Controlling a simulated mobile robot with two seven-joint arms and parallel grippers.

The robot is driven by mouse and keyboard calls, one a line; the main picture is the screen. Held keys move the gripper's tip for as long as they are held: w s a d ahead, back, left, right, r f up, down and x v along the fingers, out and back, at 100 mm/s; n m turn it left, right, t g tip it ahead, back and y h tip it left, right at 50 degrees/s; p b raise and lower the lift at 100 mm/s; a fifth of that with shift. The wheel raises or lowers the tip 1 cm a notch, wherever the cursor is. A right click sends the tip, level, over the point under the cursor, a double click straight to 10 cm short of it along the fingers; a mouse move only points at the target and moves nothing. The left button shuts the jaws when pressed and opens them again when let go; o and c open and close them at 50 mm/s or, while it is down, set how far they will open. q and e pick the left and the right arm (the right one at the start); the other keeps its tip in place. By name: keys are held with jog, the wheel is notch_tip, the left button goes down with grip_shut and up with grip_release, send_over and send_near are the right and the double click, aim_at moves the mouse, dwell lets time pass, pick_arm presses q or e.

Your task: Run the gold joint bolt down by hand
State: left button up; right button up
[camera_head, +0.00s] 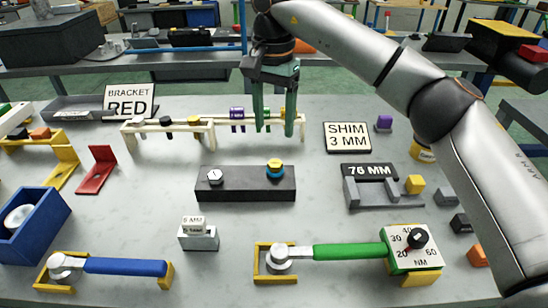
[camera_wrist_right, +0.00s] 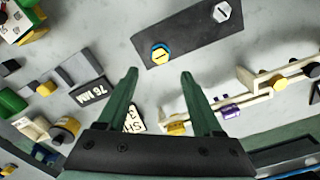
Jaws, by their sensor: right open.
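The gold joint bolt (camera_head: 275,166) stands at the right end of a dark block (camera_head: 245,190), with a blue band below its gold head. It also shows in the right wrist view (camera_wrist_right: 160,53), just beyond my fingertips. A silver slotted bolt (camera_head: 215,177) sits at the block's left end. My right gripper (camera_head: 275,130) is open and empty, with green fingers pointing down above the table behind the block. In the right wrist view its fingertips (camera_wrist_right: 158,76) are apart, with bare table between them. My left gripper is not in view.
Behind the block stands a pale rack (camera_head: 168,132) with purple, gold and black pieces. A blue-handled wrench (camera_head: 125,266) and a green-handled wrench (camera_head: 350,251) lie in front. A 76 MM fixture (camera_head: 372,198) and SHIM sign (camera_head: 347,137) are right.

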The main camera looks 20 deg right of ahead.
aim_at(274, 165)
notch_tip(274, 165, down, 10)
jog(key=shift+f, duration=0.1)
dwell(0.4)
grip_shut()
dwell(0.3)
